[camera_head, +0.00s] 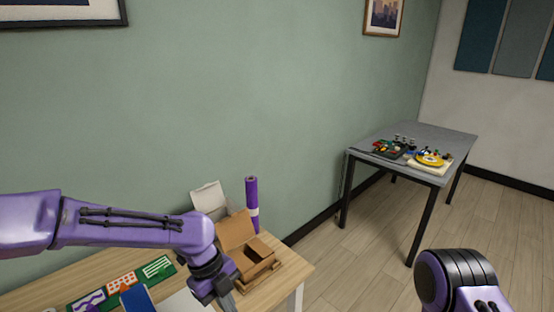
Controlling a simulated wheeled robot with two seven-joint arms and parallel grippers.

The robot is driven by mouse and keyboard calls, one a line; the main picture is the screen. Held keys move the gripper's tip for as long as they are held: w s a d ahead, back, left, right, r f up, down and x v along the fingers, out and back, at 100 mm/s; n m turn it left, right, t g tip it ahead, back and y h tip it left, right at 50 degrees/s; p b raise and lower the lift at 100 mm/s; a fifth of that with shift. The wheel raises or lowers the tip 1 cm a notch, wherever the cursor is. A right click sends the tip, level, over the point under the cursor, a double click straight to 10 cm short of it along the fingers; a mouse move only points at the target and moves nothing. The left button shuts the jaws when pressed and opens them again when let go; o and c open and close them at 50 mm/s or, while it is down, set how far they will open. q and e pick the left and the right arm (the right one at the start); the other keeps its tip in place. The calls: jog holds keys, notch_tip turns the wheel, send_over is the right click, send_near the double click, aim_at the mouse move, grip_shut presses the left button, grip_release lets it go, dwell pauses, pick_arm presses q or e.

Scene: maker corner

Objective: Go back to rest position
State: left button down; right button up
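My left arm reaches in from the left over the wooden desk (95,266). My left gripper (227,301) points down at the bottom edge of the picture, in front of an open cardboard box (247,243). Its fingertips are only partly in view, so I cannot tell whether it is open or shut. Part of my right arm shows at the bottom right, over the floor. My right gripper is outside the picture.
A purple roll (252,203) stands upright behind the box. Green, orange and white panels (120,284) lie on the desk beside a blue object (137,298). Open floor lies between the tables.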

pick_arm(q)
jog(key=s+a+f+n+t+b, duration=0.1)
jog(key=s+f+n, duration=0.4)
jog(key=f+n, duration=0.55)
jog(key=s+a+f+n+t+b, duration=0.15)
jog(key=s+f+n, duration=0.4)
jog(key=f, duration=0.75)
jog(key=s+a+f+n+t+y+b, duration=0.1)
jog(key=s+a+f+n+y, duration=0.2)
jog(key=s+a+n, duration=0.3)
jog(key=s+a+f+n+t+y+b, duration=0.1)
jog(key=s+a+f+n+y, duration=0.2)
jog(key=s+a+n, duration=0.4)
jog(key=a+n, duration=0.3)
jog(key=n, duration=0.1)
jog(key=shift+a+y, duration=0.4)
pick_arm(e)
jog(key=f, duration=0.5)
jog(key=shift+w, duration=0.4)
pick_arm(q)
jog(key=shift+w+t, duration=0.1)
jog(key=shift+t, duration=0.15)
